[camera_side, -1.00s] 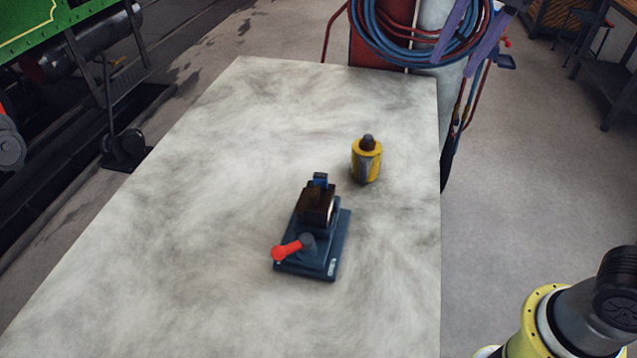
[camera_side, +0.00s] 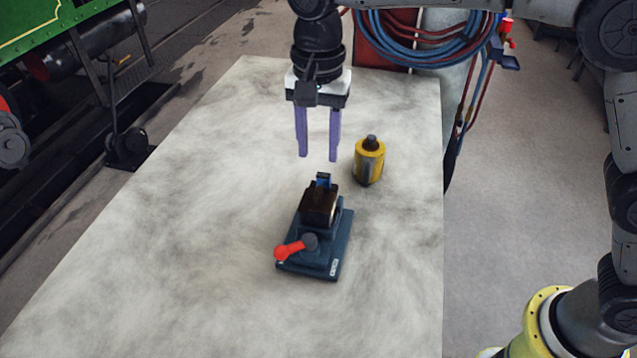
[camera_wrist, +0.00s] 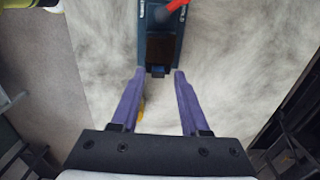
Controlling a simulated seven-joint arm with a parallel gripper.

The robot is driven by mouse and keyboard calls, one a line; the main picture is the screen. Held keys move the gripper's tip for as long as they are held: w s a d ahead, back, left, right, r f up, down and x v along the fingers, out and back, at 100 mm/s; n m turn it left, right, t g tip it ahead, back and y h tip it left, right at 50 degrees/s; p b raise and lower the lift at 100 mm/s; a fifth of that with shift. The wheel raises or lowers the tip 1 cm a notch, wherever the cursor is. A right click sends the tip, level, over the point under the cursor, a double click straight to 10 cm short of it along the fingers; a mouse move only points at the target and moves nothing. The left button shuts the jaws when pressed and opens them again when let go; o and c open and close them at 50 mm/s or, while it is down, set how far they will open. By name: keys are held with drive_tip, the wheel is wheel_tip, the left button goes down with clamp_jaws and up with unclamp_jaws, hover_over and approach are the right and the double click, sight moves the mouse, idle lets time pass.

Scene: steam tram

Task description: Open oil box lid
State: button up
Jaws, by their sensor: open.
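The oil box is a dark blue block on a flat base (camera_side: 340,245) with a dark brown lid (camera_side: 319,204) on top. A small blue tab (camera_side: 323,179) sits at the lid's far edge, and a red-knobbed lever (camera_side: 289,250) at the front. The lid looks shut. My gripper (camera_side: 317,157) has two purple fingers, open and empty, pointing down above and beyond the box, apart from it. In the wrist view the fingertips (camera_wrist: 159,72) lie on either side of the blue tab (camera_wrist: 158,71) below the brown lid (camera_wrist: 160,50).
A yellow can (camera_side: 369,162) with a dark cap stands right of my gripper; in the wrist view it is mostly hidden behind the left finger. The pale mottled table (camera_side: 180,230) is clear on the left. Coiled hoses (camera_side: 425,45) hang behind its far edge.

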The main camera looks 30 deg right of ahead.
sight(318, 191)
wheel_tip(318, 191, down, 9)
drive_tip(key=shift+f, duration=0.1)
idle(0.4)
clamp_jaws()
idle(1.3)
